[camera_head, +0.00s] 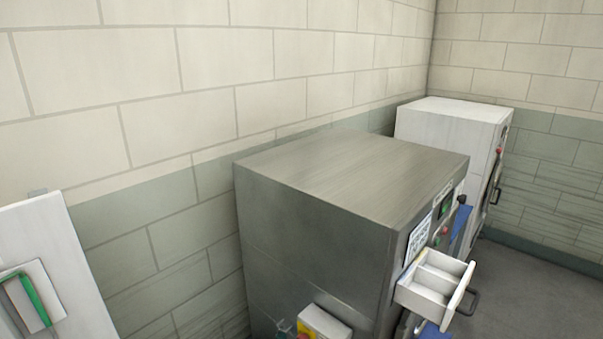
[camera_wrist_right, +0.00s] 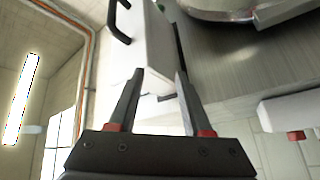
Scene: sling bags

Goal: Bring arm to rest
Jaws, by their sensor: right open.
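My right gripper (camera_wrist_right: 160,76) shows in the right wrist view, its two dark fingers apart. A pale drawer-like box (camera_wrist_right: 148,45) with a black handle (camera_wrist_right: 119,20) lies just beyond and partly between the fingertips. I see nothing held, but I cannot tell whether a finger touches the box. Neither gripper shows in the head view. My left gripper is in no view.
A grey metal cabinet (camera_head: 345,180) stands mid-picture in the head view. A small white divided drawer (camera_head: 432,284) sticks out at its right front. A white cabinet (camera_head: 452,125) stands behind it. Floor (camera_head: 530,295) is open at right.

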